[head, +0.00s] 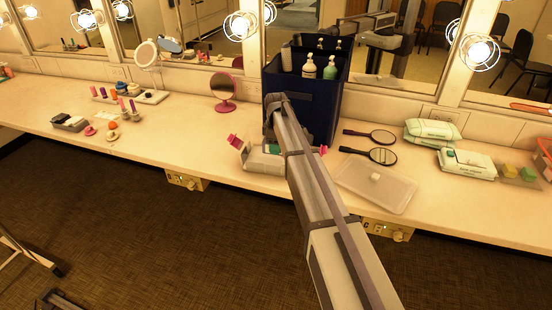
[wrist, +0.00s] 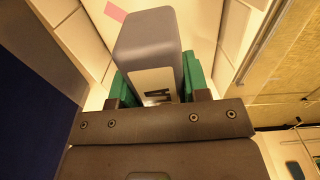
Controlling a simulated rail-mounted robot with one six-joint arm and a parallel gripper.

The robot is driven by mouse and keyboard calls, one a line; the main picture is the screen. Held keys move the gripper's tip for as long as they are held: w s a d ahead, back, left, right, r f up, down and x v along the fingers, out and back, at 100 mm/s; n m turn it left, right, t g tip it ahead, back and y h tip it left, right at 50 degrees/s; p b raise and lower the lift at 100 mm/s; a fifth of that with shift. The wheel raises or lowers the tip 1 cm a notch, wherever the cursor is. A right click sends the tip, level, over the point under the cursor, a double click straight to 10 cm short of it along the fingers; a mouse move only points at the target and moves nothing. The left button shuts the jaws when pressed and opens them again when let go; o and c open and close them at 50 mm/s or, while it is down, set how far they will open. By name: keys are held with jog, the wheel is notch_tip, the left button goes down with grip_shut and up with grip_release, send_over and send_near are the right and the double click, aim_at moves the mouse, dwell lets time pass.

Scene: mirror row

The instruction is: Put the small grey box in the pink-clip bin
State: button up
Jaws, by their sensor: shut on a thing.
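The small grey box (wrist: 152,40), with a pale label bearing a dark letter, is between the green-padded fingers of my gripper (wrist: 155,78) in the wrist view. The fingers are shut on its sides. In the head view my arm hides most of the gripper, and a green pad shows beside the arm. A pink patch (wrist: 115,12) shows beyond the box in the wrist view. I cannot tell how high the box is.
A tall dark blue caddy (head: 333,118) with several bottles stands close behind my gripper; its dark side fills the wrist view's left. Two dark hand mirrors (head: 369,136) and a clear lidded tray (head: 350,188) lie right. A pink round mirror (head: 223,88) stands left.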

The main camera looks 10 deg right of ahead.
notch_tip(320, 180, down, 3)
jog(key=shift+f+b, duration=0.2)
jog(key=shift+b, duration=0.85)
jog(key=shift+r+p, duration=0.3)
jog(key=shift+f, duration=0.15)
jog(key=o, duration=0.5)
jog(key=shift+f, duration=0.1)
jog(key=o, duration=0.5)
